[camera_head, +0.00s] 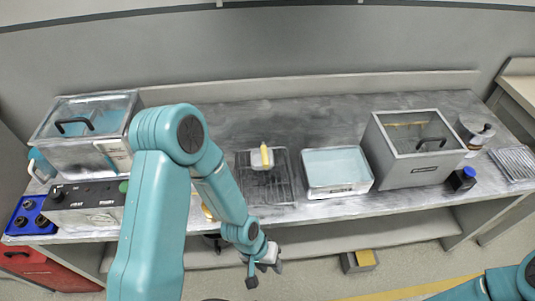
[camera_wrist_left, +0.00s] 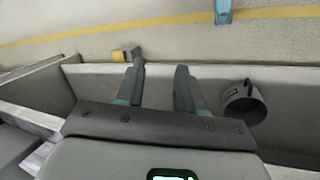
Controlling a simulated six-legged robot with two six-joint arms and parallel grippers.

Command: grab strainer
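I cannot clearly identify a strainer. A small pale item with a yellow handle (camera_head: 265,157) lies on a dark wire rack (camera_head: 282,191) mid-counter. A grey pot-like container with a dark inside (camera_wrist_left: 243,101) shows right of my fingers in the left wrist view, apart from them. A brass-coloured item (camera_head: 207,212) is mostly hidden behind my left arm. My left gripper (camera_head: 262,272) hangs in front of the counter, below its top edge. In the left wrist view its fingers (camera_wrist_left: 160,64) are apart with nothing between them. My right gripper is out of view.
A lidded clear tank (camera_head: 75,158) and a control box (camera_head: 85,205) stand at left. A lower shelf (camera_head: 330,235) runs beneath. A yellow-topped block (camera_head: 358,261) is low down.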

